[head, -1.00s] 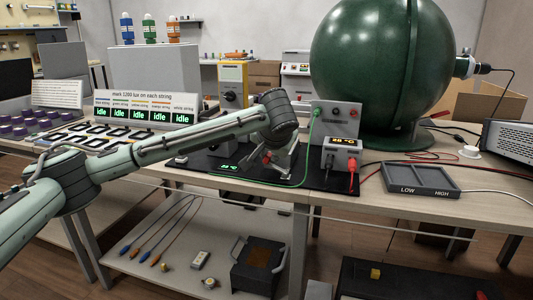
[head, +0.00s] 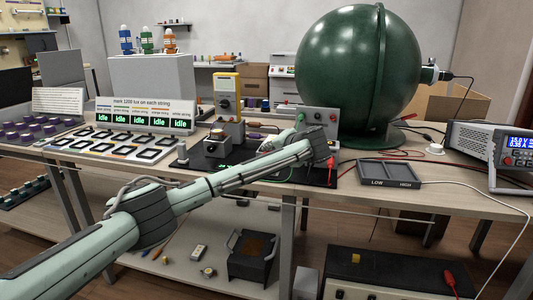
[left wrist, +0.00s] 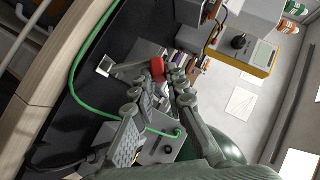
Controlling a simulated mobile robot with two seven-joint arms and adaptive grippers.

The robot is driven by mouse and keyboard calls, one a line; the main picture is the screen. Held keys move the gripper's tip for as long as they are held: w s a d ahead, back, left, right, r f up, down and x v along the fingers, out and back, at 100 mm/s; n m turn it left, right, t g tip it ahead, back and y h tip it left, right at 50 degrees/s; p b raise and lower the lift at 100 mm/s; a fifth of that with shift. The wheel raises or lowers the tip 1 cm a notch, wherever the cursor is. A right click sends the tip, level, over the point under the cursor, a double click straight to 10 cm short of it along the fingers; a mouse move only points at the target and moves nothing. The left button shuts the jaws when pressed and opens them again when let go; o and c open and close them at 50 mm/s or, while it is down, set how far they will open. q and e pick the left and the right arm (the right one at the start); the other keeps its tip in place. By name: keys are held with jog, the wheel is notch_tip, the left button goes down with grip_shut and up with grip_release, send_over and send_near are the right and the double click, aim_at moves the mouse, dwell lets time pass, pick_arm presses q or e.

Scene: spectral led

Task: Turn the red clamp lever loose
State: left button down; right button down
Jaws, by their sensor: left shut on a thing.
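The red clamp lever (left wrist: 157,69) shows in the left wrist view between the fingertips of my left gripper (left wrist: 163,82), which is shut on it. A slim grey clamp part (left wrist: 127,68) runs left from the lever above the black base. In the head view, my left gripper (head: 283,143) is low over the black base plate (head: 246,170), largely covered by my wrist. The lever cannot be made out there. My right gripper is not in view.
A grey box with sockets (head: 320,116) and the big green sphere (head: 352,70) stand close behind my wrist. A green cable (left wrist: 83,55) crosses the base. A grey LOW/HIGH tray (head: 388,172) and a power supply (head: 482,142) are to the right.

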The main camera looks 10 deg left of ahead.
pick_arm(q)
jog(key=shift+d+m+y, duration=0.4)
jog(key=shift+d+y, duration=0.05)
jog(key=shift+y, duration=0.05)
dwell(0.3)
jog(key=c, duration=1.5)
grip_release()
jog(key=shift+c, duration=0.2)
jog(key=v, duration=1.2)
jog(key=shift+f, duration=0.2)
jog(key=shift+s, duration=0.15)
